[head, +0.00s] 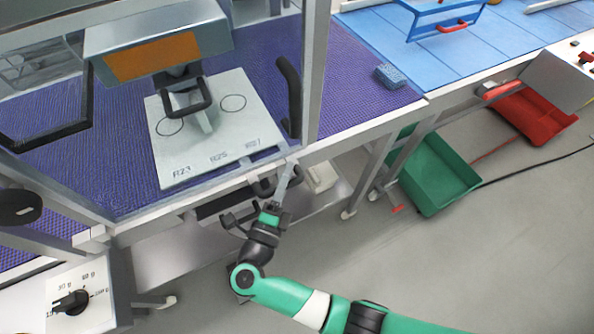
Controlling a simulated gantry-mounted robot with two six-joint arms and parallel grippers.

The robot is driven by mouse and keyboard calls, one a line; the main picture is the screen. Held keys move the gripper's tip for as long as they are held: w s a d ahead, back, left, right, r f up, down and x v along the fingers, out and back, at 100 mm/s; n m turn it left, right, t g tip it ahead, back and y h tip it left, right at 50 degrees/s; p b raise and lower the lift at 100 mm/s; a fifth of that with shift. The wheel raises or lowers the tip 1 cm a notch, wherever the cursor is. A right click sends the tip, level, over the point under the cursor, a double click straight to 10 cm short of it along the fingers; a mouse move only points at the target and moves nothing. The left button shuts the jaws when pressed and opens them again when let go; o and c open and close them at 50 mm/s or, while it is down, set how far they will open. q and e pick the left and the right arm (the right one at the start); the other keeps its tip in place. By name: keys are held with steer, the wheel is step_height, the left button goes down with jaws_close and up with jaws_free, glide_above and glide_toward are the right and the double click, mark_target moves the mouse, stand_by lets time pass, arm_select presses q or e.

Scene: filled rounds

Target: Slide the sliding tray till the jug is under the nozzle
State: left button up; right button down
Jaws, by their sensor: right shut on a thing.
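The sliding tray (172,152) is a pale plate with drawn circles and labels like R23, R25 and R27 along its front edge. It lies on the purple mat below a grey machine with an orange panel (150,57). A pale grey shape that may be the jug (204,121) stands near the tray's middle, partly hidden by a black squared loop. The nozzle cannot be told apart clearly under the machine. My right gripper (284,185) is at the front edge, shut on a pale bar that seems to be the tray's handle. My left gripper is not in view.
Frame posts (315,70) and a black upright handle (289,97) stand right of the tray. A blue sponge (391,76) lies farther right. Green (432,170) and red (536,117) bins are on the floor. A dial box (80,301) is at lower left.

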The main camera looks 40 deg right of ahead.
steer(key=shift+w+a+r, duration=0.1)
steer(key=shift+a+r, duration=0.3)
steer(key=shift+a, duration=0.2)
steer(key=c, duration=0.8)
jaws_free()
steer(key=shift+c, duration=0.2)
steer(key=shift+o, duration=0.4)
steer(key=shift+d+f, duration=0.1)
steer(key=v, duration=1.1)
steer(key=shift+a+b, duration=0.3)
steer(key=shift+a, duration=0.05)
steer(key=shift+f, duration=0.15)
